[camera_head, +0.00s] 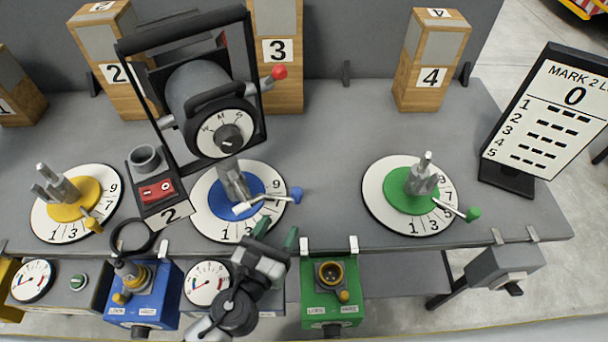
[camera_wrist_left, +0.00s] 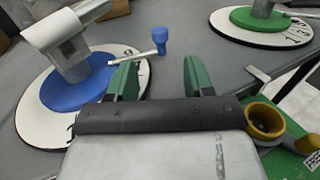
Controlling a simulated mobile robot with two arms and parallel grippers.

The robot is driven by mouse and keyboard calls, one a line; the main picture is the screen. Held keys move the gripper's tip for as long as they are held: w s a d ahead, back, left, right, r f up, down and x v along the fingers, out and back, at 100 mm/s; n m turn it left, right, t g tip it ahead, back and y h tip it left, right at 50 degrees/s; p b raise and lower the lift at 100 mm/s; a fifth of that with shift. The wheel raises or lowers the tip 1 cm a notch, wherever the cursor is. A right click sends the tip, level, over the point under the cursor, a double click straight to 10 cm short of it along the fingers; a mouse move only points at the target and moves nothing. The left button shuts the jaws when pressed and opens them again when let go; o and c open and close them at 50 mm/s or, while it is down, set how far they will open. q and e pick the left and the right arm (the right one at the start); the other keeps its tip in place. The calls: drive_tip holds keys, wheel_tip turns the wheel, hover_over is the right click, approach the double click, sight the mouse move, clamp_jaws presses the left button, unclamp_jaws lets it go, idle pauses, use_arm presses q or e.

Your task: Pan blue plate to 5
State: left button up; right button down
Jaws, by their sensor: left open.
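The blue plate (camera_head: 216,203) is a blue disc on a white numbered dial (camera_head: 210,226), with a grey post in its middle. A light pointer arm ends in a blue knob (camera_head: 296,194) at its right. In the left wrist view the blue knob (camera_wrist_left: 160,36) stands just beyond the fingers and the blue plate (camera_wrist_left: 75,88) lies to the left. My left gripper (camera_head: 275,236) is open and empty at the table's front edge, below and apart from the knob. Its green fingers (camera_wrist_left: 160,78) show in the left wrist view. My right gripper is not in view.
A yellow plate (camera_head: 80,208) stands left and a green plate (camera_head: 408,200) right, each on a dial. A lamp-like head (camera_head: 200,95) in a black frame stands behind the blue dial. Blue and green boxes (camera_head: 330,300) hang at the front edge. A scoreboard (camera_head: 550,115) stands right.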

sight(294, 197)
use_arm(q)
drive_tip(key=x, duration=0.2)
drive_tip(key=p+x, duration=0.1)
drive_tip(key=shift+w+d+r, duration=0.1)
drive_tip(key=shift+w+r, duration=0.15)
drive_tip(key=shift+r, duration=0.05)
drive_tip(key=x, duration=0.3)
drive_tip(key=shift+w+f, duration=0.1)
drive_tip(key=shift+x, duration=1.1)
drive_tip(key=shift+w+d+f, duration=0.1)
drive_tip(key=shift+w+d, duration=0.1)
drive_tip(key=shift+w, duration=0.15)
drive_tip(key=c, duration=0.5)
clamp_jaws()
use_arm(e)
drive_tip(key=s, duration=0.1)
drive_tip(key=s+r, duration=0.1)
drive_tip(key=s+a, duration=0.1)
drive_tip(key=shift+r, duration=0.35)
